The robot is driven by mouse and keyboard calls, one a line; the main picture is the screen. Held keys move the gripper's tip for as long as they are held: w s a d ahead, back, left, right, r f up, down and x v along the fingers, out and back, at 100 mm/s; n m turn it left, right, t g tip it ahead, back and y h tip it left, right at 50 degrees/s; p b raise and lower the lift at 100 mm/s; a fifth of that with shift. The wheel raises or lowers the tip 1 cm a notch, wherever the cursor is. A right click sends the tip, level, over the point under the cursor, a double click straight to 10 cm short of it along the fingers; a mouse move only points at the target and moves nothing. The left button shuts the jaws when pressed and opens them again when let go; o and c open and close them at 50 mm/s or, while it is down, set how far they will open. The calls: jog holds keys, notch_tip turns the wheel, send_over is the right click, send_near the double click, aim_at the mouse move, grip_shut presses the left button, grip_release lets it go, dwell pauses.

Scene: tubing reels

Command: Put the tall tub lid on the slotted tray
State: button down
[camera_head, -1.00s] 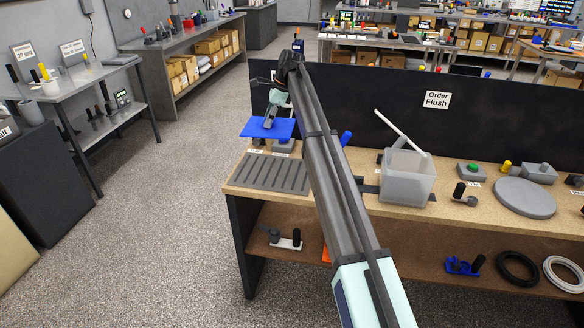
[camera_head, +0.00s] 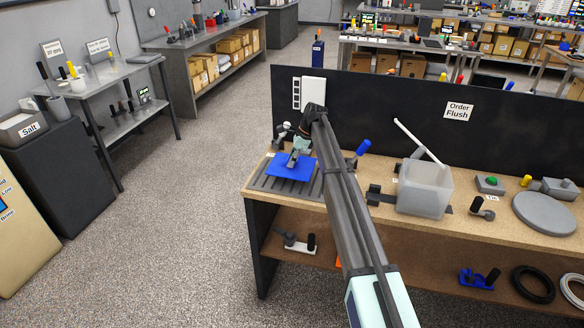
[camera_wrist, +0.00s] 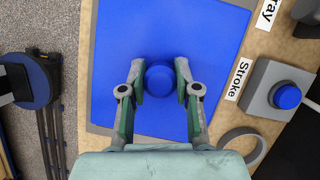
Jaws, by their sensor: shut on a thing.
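The tall tub lid is a flat blue square with a round blue knob, seen in the head view (camera_head: 291,168) and in the wrist view (camera_wrist: 166,28). My gripper (camera_head: 297,158) is shut on the lid's knob; in the wrist view its fingers (camera_wrist: 160,84) stand on both sides of the knob. The slotted tray (camera_head: 268,184) is a grey slatted panel at the left end of the bench. The lid is over the tray and covers much of it. I cannot tell whether the lid touches the tray.
A translucent tub (camera_head: 425,188) with a white stick stands to the right on the bench. A grey box with a blue button (camera_wrist: 283,94) and a grey ring (camera_wrist: 243,147) lie right of the lid. A dark panel (camera_head: 380,108) runs along the bench's back.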

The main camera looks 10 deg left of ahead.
jog(key=shift+f+p, duration=0.55)
jog(key=shift+f, duration=1.65)
jog(key=c, duration=0.8)
grip_release()
jog(key=shift+f, duration=0.1)
jog(key=shift+c, duration=0.2)
jog(key=b+v, duration=0.3)
jog(key=v, duration=0.9)
